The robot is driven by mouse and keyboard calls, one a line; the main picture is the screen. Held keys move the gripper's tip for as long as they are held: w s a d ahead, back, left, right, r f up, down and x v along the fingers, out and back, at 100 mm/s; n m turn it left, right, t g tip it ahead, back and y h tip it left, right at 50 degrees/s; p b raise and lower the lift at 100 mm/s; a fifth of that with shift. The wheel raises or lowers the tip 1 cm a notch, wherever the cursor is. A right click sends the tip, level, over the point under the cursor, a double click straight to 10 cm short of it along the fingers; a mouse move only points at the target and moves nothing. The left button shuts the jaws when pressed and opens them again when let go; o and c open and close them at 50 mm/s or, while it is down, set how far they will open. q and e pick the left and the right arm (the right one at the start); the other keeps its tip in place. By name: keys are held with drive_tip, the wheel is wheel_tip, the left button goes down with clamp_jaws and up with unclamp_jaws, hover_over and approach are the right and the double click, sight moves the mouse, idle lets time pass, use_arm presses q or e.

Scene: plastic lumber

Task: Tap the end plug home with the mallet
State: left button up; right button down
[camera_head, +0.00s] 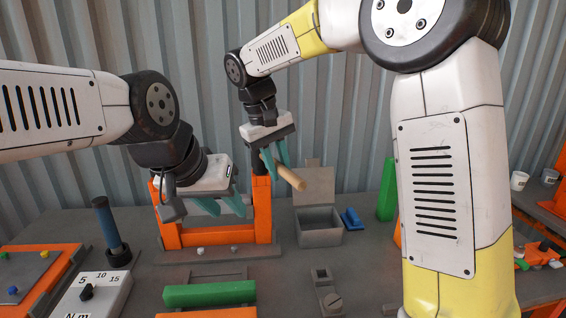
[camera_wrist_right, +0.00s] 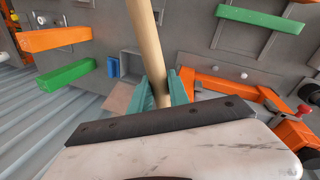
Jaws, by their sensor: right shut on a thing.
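The mallet's pale wooden handle (camera_head: 293,178) is between the teal fingers of my right gripper (camera_head: 277,153), which is shut on it above the orange frame. The handle (camera_wrist_right: 147,40) also runs up between the fingers in the right wrist view (camera_wrist_right: 166,88). A dark block (camera_head: 259,163) beside the fingers may be the mallet's head; I cannot tell for sure. My left gripper (camera_head: 221,207) is open and empty, its teal fingers apart, in front of the orange frame (camera_head: 263,205). I cannot make out the end plug.
A green board (camera_head: 209,294) lies at the front middle. A grey open box (camera_head: 320,238) and a blue piece (camera_head: 351,219) stand right of the frame. A grey box with numbers (camera_head: 95,295) and a dark-blue-handled tool (camera_head: 108,228) are at left. An upright green board (camera_head: 387,190) stands right.

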drive_tip(key=shift+f, duration=0.2)
drive_tip(key=shift+r, duration=0.1)
drive_tip(key=shift+r, duration=1.95)
